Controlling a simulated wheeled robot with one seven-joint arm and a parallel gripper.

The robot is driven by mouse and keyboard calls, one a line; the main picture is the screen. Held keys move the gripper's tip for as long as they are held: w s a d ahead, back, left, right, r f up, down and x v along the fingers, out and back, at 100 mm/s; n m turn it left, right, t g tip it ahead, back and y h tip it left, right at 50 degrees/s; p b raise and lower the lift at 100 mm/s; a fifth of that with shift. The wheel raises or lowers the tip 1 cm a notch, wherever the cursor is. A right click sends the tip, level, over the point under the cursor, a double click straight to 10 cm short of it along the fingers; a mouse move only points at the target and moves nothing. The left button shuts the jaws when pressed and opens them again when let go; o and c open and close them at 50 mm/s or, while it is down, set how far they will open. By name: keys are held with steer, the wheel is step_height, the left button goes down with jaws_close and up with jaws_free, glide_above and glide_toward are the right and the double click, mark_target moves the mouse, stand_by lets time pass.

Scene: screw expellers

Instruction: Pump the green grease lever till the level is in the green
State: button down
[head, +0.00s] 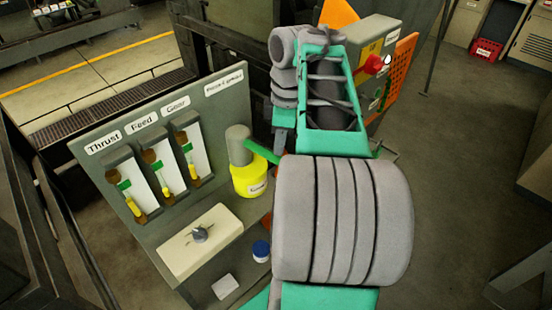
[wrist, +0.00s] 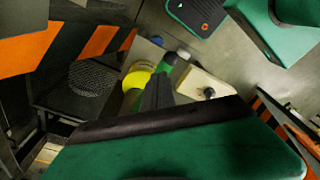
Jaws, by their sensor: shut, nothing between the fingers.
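The grease pump stands on the bench, with a yellow pot (head: 250,182) under a grey cylinder (head: 238,146). Its green lever (head: 262,152) sticks out to the right, and its far end is hidden behind my arm. Three gauges labelled Thrust (head: 132,186), Feed (head: 163,168) and Gear (head: 192,154) show yellow fluid and green marks; exact levels are too small to read. In the wrist view, my gripper (wrist: 158,84) is shut and empty, close to the green lever (wrist: 169,60); I cannot tell whether they touch. The yellow pot (wrist: 137,78) lies just left of the fingers.
A cream box with a knob (head: 203,243) and a blue-capped jar (head: 261,250) stand on the bench in front of the gauge panel (head: 95,130). A control box with a red button (head: 374,64) stands behind my arm. Open floor lies to the right.

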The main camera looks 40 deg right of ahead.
steer(key=shift+f, duration=0.25)
step_height(320, 180, down, 4)
steer(key=b, duration=0.4)
steer(key=shift+f+b, duration=0.25)
steer(key=shift+b, duration=0.15)
steer(key=shift+r, duration=0.1)
steer(key=shift+s+d+r, duration=0.1)
steer(key=shift+s+d+r+p, duration=0.2)
steer(key=shift+s+d, duration=0.25)
steer(key=shift+d, duration=0.05)
steer(key=shift+s+d+r+p, duration=0.2)
steer(key=shift+s+d, duration=0.25)
steer(key=shift+d, duration=0.05)
steer(key=shift+r, duration=0.1)
